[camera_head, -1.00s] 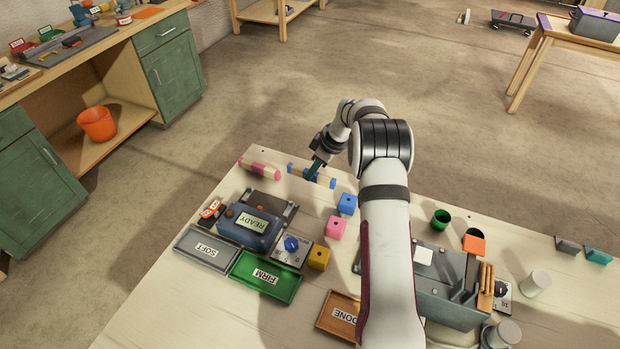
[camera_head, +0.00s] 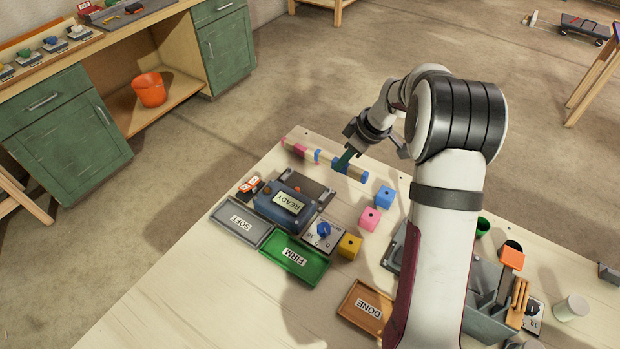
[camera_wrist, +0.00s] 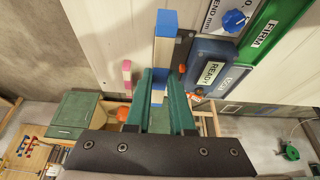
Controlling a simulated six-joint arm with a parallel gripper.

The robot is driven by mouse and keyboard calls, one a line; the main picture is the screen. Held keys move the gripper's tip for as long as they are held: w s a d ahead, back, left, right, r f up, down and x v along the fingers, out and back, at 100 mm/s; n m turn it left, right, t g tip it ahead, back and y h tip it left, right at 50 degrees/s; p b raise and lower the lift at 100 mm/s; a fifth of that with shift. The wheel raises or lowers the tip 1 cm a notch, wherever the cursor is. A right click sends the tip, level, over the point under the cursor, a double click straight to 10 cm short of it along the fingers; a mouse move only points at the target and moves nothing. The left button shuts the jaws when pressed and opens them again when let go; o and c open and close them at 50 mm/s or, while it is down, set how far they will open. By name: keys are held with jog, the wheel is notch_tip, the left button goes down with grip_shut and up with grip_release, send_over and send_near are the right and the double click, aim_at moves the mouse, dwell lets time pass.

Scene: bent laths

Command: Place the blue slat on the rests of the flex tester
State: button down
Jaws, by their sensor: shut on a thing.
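The blue slat (camera_head: 351,172) is a pale wooden lath with blue bands at its ends, near the table's far edge. My gripper (camera_head: 345,160) is shut on it near its middle. In the wrist view the slat (camera_wrist: 164,50) runs lengthwise between the teal fingers (camera_wrist: 162,85). I cannot tell whether it is clear of the table. The flex tester (camera_head: 284,204) is a blue-grey box with a READY display, in front and to the left of the slat. A dark plate (camera_head: 312,184) lies behind it. The rests are not clearly visible.
A pink-ended slat (camera_head: 297,149) lies left of the blue slat. Blue (camera_head: 384,196), pink (camera_head: 370,218) and yellow (camera_head: 349,245) blocks stand right of the tester. My arm hides part of the table.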

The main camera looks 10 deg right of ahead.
jog(key=w+a+f, duration=0.1)
jog(key=a+f, duration=0.1)
jog(key=w+a+f, duration=0.2)
jog(key=a, duration=0.1)
jog(key=w+a+f, duration=0.2)
jog(key=a, duration=0.1)
jog(key=shift+d+f, duration=0.1)
jog(key=shift+f, duration=1.75)
jog(key=shift+f, duration=0.1)
jog(key=shift+f, duration=0.6)
jog(key=c, duration=1.1)
grip_release()
jog(key=shift+s, duration=0.1)
jog(key=shift+o, duration=0.2)
jog(key=shift+r, duration=0.15)
